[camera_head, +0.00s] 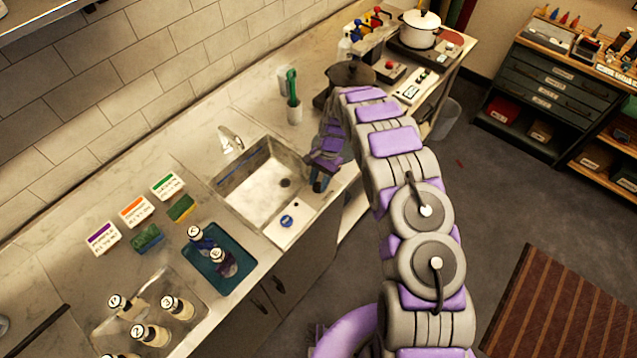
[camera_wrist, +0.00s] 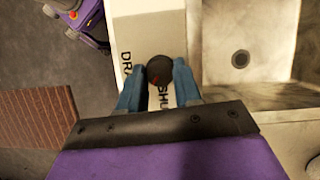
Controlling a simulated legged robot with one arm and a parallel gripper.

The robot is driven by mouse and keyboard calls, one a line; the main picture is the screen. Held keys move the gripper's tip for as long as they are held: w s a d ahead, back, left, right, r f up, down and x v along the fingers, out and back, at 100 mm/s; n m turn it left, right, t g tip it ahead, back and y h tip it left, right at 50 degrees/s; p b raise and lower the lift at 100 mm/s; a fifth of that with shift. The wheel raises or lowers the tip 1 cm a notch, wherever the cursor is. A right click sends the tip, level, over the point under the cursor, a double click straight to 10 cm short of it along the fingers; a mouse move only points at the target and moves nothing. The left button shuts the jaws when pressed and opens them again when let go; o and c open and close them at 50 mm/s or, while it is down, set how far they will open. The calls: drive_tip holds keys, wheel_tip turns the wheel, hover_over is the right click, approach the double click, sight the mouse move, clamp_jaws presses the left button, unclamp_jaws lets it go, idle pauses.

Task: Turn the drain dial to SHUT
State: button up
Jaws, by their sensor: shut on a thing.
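I cannot tell exactly which way the red mark points. My gripper (camera_wrist: 160,82) has its two blue fingers on either side of the dial, shut on it. In the head view my gripper (camera_head: 319,181) is low at the sink's right front corner, and the dial is hidden there.
The sink (camera_head: 264,188) with its faucet (camera_head: 229,139) lies left of my gripper. A round blue piece (camera_head: 287,221) sits on the sink's front ledge. A dark pan (camera_head: 350,75) and a cup with a green-handled tool (camera_head: 293,100) stand behind. Floor is open in front.

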drive_tip(key=n, duration=0.1)
drive_tip(key=n+h, duration=0.1)
drive_tip(key=n+b, duration=0.1)
drive_tip(key=shift+w+a+n, duration=0.1)
drive_tip(key=shift+w+n, duration=0.15)
drive_tip(key=shift+n, duration=0.05)
drive_tip(key=shift+a+n+g+h, duration=0.15)
drive_tip(key=shift+n+h, duration=0.35)
drive_tip(key=shift+n, duration=0.5)
drive_tip(key=shift+n+g+h, duration=0.15)
drive_tip(key=shift+n+h, duration=0.35)
drive_tip(key=shift+n, duration=0.5)
drive_tip(key=shift+s+b, duration=0.1)
drive_tip(key=shift+b, duration=0.2)
drive_tip(key=o, duration=1)
drive_tip(key=shift+a, duration=0.1)
drive_tip(key=shift+o, duration=0.2)
drive_tip(key=shift+r, duration=0.1)
